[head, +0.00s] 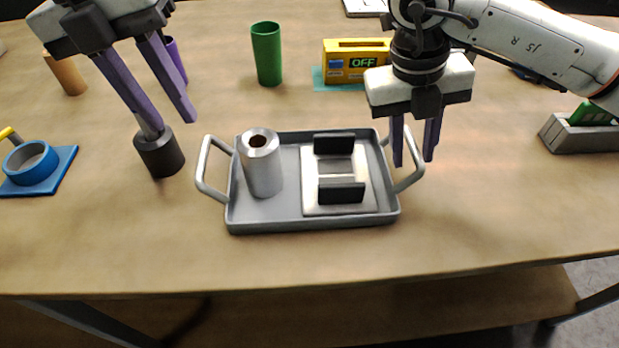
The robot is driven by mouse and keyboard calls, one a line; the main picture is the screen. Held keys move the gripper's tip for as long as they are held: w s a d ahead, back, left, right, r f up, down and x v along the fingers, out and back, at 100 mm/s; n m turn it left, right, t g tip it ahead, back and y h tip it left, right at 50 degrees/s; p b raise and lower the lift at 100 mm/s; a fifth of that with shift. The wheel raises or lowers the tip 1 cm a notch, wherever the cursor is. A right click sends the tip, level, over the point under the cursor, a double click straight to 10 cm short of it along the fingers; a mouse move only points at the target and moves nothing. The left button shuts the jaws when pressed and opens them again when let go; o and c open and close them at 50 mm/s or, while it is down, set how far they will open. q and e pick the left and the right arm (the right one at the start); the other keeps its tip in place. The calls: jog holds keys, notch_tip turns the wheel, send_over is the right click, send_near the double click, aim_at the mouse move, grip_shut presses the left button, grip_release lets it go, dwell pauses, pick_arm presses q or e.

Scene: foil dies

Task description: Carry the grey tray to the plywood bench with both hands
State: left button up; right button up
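The grey tray (275,223) lies flat on a wooden-topped table, with an upright handle at its left and right ends. A silver cylinder (261,172) with a hole in its top stands in the tray's left part. A silver plate with two black blocks (340,171) lies in its right part. My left gripper (172,126) is open and empty, up and left of the tray's left handle (203,166). My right gripper (413,162) has its fingers apart at the right handle (412,174); I cannot tell whether they touch it. I cannot identify the plywood bench separately.
A black cylinder with a grey rod (160,155) stands left of the tray, below my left gripper. A green cup (267,54) and a yellow device reading OFF (352,62) stand behind. A blue ring fixture (36,165) is at far left. The table's front strip is clear.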

jog(key=v, duration=1.2)
